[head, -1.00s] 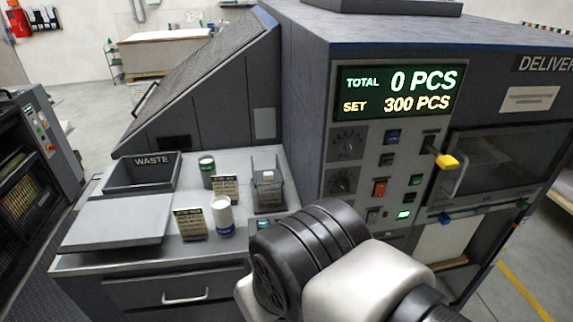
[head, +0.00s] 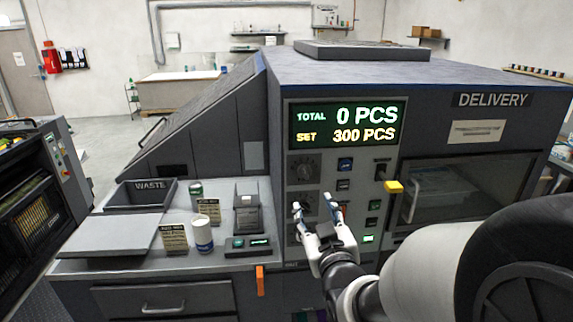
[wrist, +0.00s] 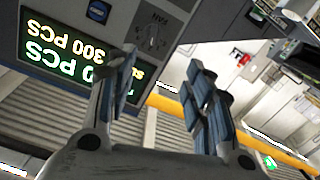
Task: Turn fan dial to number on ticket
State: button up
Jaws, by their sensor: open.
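The press's control panel has an upper dial (head: 303,168) and a lower dial (head: 304,203), which my gripper partly covers. In the wrist view, which is upside down, a dial (wrist: 152,42) has a label that seems to read FAN. I cannot tell for sure which dial the label belongs to. Its pointer setting is too small to read. My gripper (head: 314,214) is open and empty in front of the panel's lower left; its spread fingers also show in the wrist view (wrist: 165,80). Small printed cards (head: 174,240) stand on the counter; their text is unreadable. I cannot identify the ticket.
The display (head: 343,125) reads total 0 PCS, set 300 PCS. A yellow-tipped handle (head: 394,187) sticks out right of the panel. The counter holds a waste tray (head: 146,193), a white can (head: 202,238) and a small dark device (head: 247,215). An orange handle (head: 260,280) hangs at its edge.

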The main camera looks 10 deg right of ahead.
jog(key=p, duration=0.1)
send_near(305, 172)
jog(key=shift+t, duration=0.3)
jog(key=w, duration=0.9)
jog(key=shift+w+f, duration=0.15)
jog(key=shift+f, duration=0.05)
jog(key=shift+c, duration=0.3)
jog(key=c, duration=0.9)
jog(key=shift+o, duration=0.2)
